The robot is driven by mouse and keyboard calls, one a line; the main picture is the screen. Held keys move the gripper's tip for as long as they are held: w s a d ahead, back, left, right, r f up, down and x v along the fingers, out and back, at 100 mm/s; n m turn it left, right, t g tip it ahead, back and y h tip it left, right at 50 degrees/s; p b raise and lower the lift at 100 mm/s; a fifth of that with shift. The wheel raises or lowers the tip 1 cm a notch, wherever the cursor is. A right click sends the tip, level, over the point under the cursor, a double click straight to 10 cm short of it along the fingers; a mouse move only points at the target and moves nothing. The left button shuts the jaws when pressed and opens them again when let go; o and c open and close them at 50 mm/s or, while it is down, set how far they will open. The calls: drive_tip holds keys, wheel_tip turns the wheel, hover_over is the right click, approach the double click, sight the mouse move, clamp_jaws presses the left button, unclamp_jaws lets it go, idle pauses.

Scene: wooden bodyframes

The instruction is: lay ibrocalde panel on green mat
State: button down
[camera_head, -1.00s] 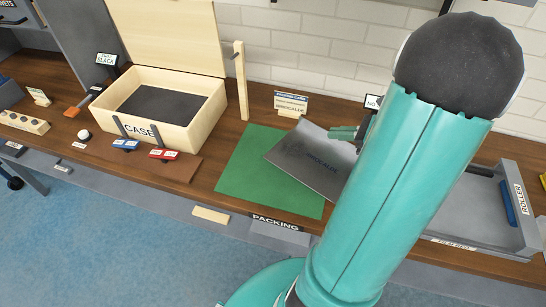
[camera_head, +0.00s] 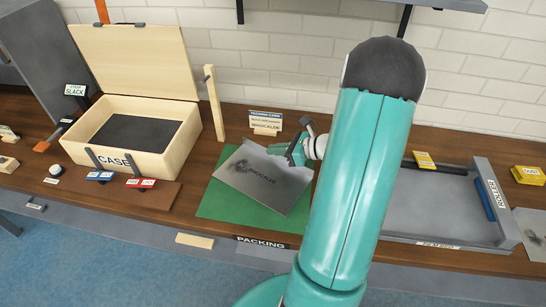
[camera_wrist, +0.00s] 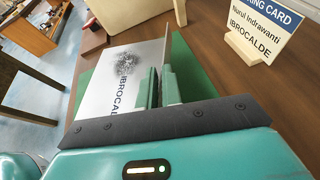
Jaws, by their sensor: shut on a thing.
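The ibrocalde panel (camera_head: 262,182) is a thin grey sheet with the printed name and a dark smudge; it also shows in the wrist view (camera_wrist: 104,82). It is over most of the green mat (camera_head: 212,207), whose left, front and right parts show around it. The mat also shows in the wrist view (camera_wrist: 190,70).
The open wooden case (camera_head: 175,150) and an upright wooden post (camera_head: 215,103) are to the left. A grey roller tray (camera_head: 430,205) lies to the right. A packing label (camera_head: 262,242) marks the bench's front edge.

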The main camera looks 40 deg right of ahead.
sight(273, 157)
drive_tip(key=shift+w+a+f, duration=0.1)
drive_tip(key=shift+w+f, duration=0.2)
drive_tip(key=shift+w, duration=0.05)
drive_tip(key=f, duration=0.3)
drive_tip(key=shift+w+f, duration=0.25)
drive_tip(key=shift+f, duration=0.05)
drive_tip(key=c, duration=1.6)
unclamp_jaws()
drive_tip(key=shift+o, duration=0.2)
